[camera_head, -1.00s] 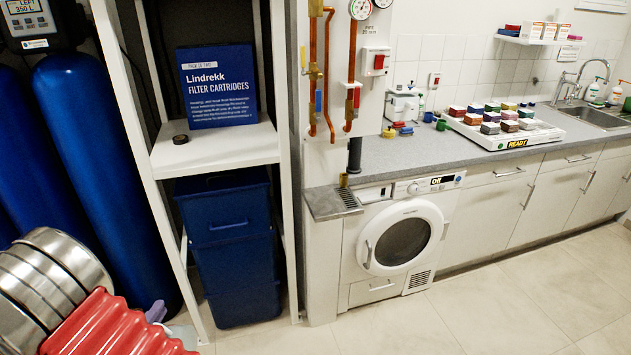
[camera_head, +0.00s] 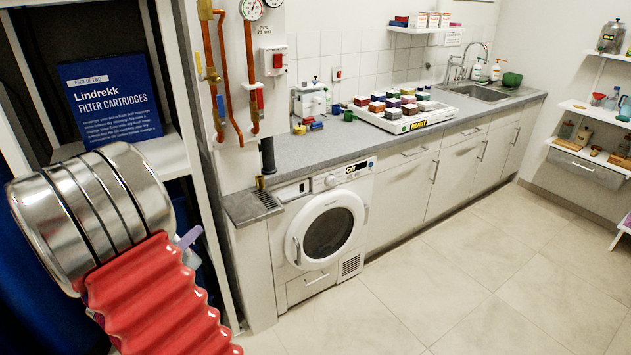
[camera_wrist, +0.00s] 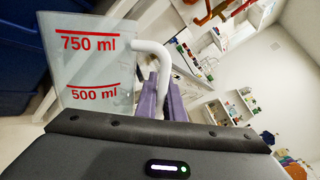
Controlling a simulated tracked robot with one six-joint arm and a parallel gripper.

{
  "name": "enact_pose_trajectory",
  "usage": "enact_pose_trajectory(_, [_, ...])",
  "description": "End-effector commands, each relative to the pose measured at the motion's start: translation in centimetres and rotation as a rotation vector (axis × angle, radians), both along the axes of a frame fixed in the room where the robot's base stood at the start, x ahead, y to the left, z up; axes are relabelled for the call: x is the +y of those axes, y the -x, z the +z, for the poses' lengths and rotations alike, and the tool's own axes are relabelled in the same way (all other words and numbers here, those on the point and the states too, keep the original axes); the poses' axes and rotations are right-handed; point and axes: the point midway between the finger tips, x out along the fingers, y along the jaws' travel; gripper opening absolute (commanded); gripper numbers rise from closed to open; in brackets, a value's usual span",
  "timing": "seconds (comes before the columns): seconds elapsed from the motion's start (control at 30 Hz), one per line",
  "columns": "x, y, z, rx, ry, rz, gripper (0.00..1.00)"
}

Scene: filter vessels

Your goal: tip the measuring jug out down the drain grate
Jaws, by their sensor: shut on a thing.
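The measuring jug (camera_wrist: 92,70) is clear, with red 750 ml and 500 ml marks, in the wrist view. My gripper (camera_wrist: 160,92) has purple fingers shut on the jug's white handle (camera_wrist: 152,48). I cannot tell whether the jug holds anything. In the head view the gripper (camera_head: 189,238) shows only as a bit of purple beside my red-sleeved arm, and the jug is largely hidden there. The drain grate (camera_head: 267,199) is a small dark slotted panel at the counter's left end. My gripper appears left of it and apart from it.
A dark pipe (camera_head: 268,157) stands over the counter beside the grate. The white shelf rack (camera_head: 205,215) stands close to my arm. A washing machine (camera_head: 325,235) is under the counter. A tray of coloured blocks (camera_head: 400,112) sits farther right. The tiled floor (camera_head: 480,260) in front is clear.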

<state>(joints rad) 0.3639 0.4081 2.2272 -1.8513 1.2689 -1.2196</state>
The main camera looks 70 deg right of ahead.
Motion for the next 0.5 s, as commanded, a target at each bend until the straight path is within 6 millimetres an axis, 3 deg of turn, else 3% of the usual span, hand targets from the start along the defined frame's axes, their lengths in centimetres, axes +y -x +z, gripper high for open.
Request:
enact_pose_trajectory(0.03, [-1.6,1.5,0.8,-0.055,0.009,-0.039,0.00])
enact_pose_trajectory(0.2, [-5.6,6.2,3.2,-0.232,0.047,-0.149,0.00])
enact_pose_trajectory(0.5, [-11.3,15.7,7.3,-0.480,0.144,-0.333,0.00])
